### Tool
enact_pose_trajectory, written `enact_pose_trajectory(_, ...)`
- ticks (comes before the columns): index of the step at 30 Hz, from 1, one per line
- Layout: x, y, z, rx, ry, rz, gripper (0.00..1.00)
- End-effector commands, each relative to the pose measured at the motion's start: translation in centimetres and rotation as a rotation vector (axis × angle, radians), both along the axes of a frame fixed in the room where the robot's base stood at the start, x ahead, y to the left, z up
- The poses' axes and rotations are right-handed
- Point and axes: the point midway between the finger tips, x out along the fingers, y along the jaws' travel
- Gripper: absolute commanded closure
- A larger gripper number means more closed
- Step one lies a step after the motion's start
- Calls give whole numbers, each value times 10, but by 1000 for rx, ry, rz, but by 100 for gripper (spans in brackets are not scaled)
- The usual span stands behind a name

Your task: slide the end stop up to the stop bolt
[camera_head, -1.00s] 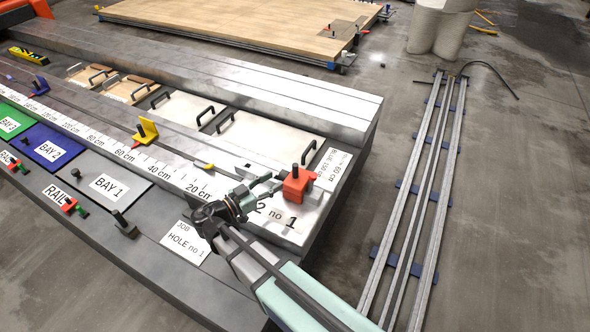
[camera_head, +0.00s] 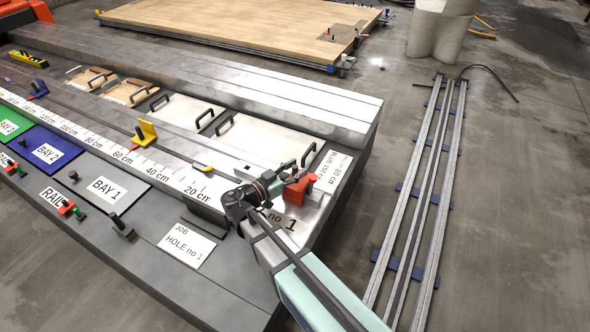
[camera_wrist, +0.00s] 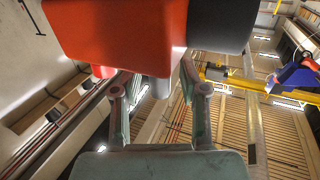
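A red block (camera_head: 300,190) with a dark knob sits on the rail at the right end of the bench, and I take it for the end stop. It fills the top of the wrist view (camera_wrist: 115,35), with a dark cylinder at its right. My gripper (camera_head: 285,184) is at the block's left side, partly covering it. In the wrist view my two fingers (camera_wrist: 158,85) stand apart, with a grey part of the block above and between their tips. I cannot tell whether they touch it. I cannot pick out the stop bolt for certain.
A yellow stop (camera_head: 146,132) and a small yellow pointer (camera_head: 203,168) are along the scale to the left. A white JOB HOLE label (camera_head: 187,244) lies on the bench front. Handled panels (camera_head: 255,135) lie behind. Floor rails (camera_head: 425,180) are at the right.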

Motion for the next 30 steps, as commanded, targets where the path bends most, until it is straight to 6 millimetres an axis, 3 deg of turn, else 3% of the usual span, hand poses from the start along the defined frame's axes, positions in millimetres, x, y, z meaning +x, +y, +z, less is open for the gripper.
enact_pose_trajectory(1, 0, 0, 0, 0, 0, 0, 77)
enact_pose_trajectory(3, 0, 0, 0, 0, 0, 0, 100)
enact_pose_trajectory(26, 3, 6, 0, 0, 0, 1, 100)
enact_pose_trajectory(27, 3, 6, 0, 0, 0, 1, 68)
enact_pose_trajectory(28, 3, 6, 0, 0, 0, 1, 57)
enact_pose_trajectory(30, 3, 6, 0, 0, 0, 0, 56)
